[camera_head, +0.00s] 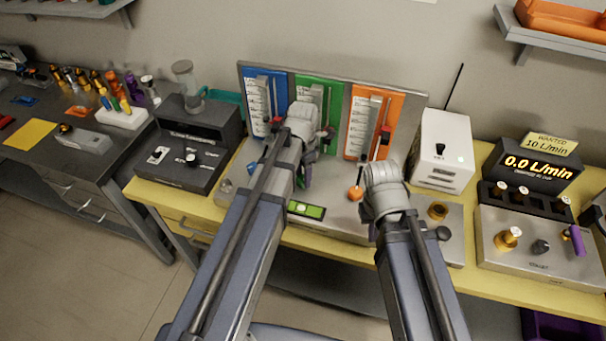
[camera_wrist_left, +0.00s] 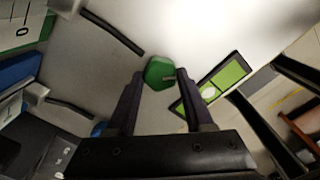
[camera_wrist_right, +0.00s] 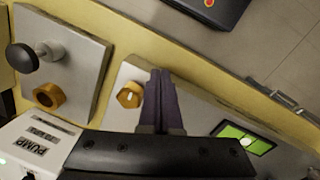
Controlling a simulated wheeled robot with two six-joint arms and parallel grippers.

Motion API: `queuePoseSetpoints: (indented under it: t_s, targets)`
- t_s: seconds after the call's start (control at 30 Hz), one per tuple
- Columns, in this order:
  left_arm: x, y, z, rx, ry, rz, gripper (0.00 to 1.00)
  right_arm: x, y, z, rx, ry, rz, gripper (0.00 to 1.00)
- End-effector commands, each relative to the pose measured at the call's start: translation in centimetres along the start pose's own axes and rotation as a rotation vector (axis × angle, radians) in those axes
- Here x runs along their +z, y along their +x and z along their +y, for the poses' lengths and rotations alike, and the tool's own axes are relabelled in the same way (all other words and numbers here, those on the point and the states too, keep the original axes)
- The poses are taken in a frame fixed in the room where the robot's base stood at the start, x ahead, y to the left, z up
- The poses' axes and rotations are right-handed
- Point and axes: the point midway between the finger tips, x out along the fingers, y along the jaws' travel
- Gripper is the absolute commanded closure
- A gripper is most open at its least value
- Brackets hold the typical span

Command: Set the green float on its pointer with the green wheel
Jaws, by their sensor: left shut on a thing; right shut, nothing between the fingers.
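The green panel (camera_head: 311,92) stands between a blue and an orange panel, and my left wrist covers its lower part. I cannot make out the green float. The green wheel (camera_wrist_left: 159,70) lies between the fingertips of my left gripper (camera_wrist_left: 159,82), which is shut on it. In the head view my left arm hides the wheel. My right gripper (camera_wrist_right: 161,76) is shut and empty, above the front right of the panel's metal base (camera_wrist_right: 205,112).
The orange wheel (camera_head: 356,193) and blue wheel (camera_wrist_left: 98,130) sit on either side. A green spirit level (camera_head: 306,210) lies on the base's front edge. A white pump box (camera_head: 442,150) stands right, beside a flow display (camera_head: 537,163). A dark device (camera_head: 188,155) stands left.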

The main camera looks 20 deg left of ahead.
Motion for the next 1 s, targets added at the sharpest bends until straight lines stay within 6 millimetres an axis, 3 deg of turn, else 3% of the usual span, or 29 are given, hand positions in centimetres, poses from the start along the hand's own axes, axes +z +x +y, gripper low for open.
queuePoseSetpoints:
  t_s: [0.37, 1.0]
  targets:
    - [0.00, 0.01, -0.01, 0.000, 0.096, 0.000, 1.00, 0.00, 0.01, 0.00, 0.000, 0.000, 0.000, 1.00]
    - [-0.01, 0.01, -0.02, 0.000, 0.677, 0.000, 1.00, 0.00, 0.01, 0.00, 0.000, 0.000, 0.000, 1.00]
